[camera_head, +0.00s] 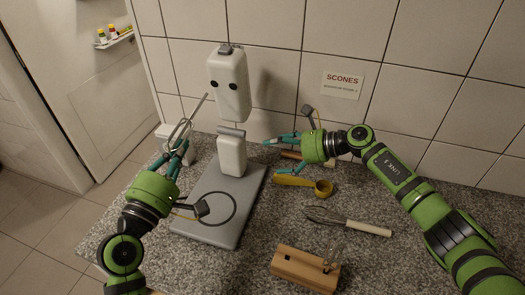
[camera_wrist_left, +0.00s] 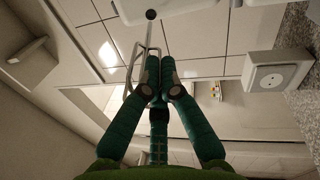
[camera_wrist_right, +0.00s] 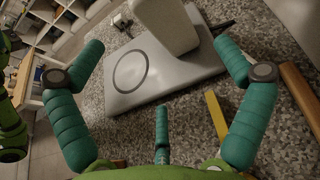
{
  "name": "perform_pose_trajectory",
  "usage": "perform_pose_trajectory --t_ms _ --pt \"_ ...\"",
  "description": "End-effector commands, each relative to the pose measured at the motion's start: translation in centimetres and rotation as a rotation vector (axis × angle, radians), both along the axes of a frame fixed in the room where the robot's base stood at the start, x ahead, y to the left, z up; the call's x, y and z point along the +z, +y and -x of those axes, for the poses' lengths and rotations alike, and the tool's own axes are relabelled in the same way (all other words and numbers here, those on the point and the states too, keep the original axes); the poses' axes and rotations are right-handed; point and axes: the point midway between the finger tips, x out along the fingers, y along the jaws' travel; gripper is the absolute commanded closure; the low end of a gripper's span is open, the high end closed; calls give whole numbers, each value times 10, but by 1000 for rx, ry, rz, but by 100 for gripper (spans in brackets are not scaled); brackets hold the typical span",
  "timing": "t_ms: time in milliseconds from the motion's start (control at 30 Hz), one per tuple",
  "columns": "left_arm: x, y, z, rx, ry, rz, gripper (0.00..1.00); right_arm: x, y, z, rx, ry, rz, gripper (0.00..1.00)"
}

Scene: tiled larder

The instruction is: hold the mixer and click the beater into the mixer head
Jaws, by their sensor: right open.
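The white mixer (camera_head: 228,85) stands on its grey base plate (camera_head: 205,225), its head tipped up with two dark sockets facing out. My left gripper (camera_head: 178,150) is shut on the wire beater (camera_head: 183,127), left of the mixer. The beater's shaft points up and right toward the head, apart from it in the head view. The beater (camera_wrist_left: 141,58) also shows in the left wrist view, held between the fingertips. My right gripper (camera_head: 284,153) is open and empty, right of the mixer column (camera_head: 231,158). In the right wrist view the column (camera_wrist_right: 165,22) shows ahead between the spread fingers.
A yellow measuring scoop (camera_head: 303,184), a whisk (camera_head: 350,221) with a pale handle and a slotted wooden block (camera_head: 305,270) are on the speckled worktop to the right. A tiled wall stands close behind, with a SCONES card (camera_head: 342,84). The worktop's front left is bare.

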Motion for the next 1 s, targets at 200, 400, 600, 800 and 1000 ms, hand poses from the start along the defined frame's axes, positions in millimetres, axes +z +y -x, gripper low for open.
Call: perform_pose_trajectory --t_ms 200,400,600,800,1000 --pt "0 0 0 0 -1 0 100 -13 34 -12 2 1 -5 0" --pt "0 0 0 0 -1 0 100 -28 67 -26 2 1 -5 0" --pt "0 0 0 0 -1 0 100 -37 86 -35 0 1 -5 0" --pt "0 0 0 0 -1 0 100 -41 95 -38 1 0 -4 0" --pt "0 0 0 0 -1 0 100 -42 96 -39 1 -1 -3 0"
